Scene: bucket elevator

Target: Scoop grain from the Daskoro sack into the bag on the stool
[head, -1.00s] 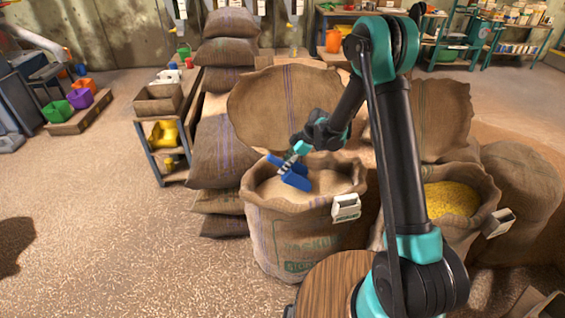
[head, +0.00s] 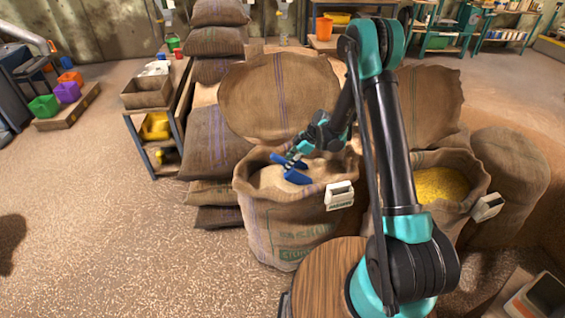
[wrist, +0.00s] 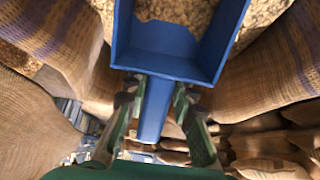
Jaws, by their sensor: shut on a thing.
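The open Daskoro sack (head: 290,225) stands in the middle of the head view, filled with pale grain (head: 270,180). My gripper (head: 294,158) is over its mouth, shut on the handle of a blue scoop (head: 298,176). In the wrist view the handle (wrist: 155,110) runs between the fingers of my gripper (wrist: 154,95), and the blue scoop pan (wrist: 165,62) faces the grain. Grain (wrist: 170,25) covers the far part of the pan. The bag is not in view. A round wooden top (head: 322,288) shows beside my arm's base; I cannot tell whether it is the stool.
A sack of yellow grain (head: 440,185) stands to the right, partly behind my arm. Stacked full sacks (head: 213,140) rise at the left, with a shelf cart (head: 150,93) beside them. A tag (head: 340,195) hangs on the near rim.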

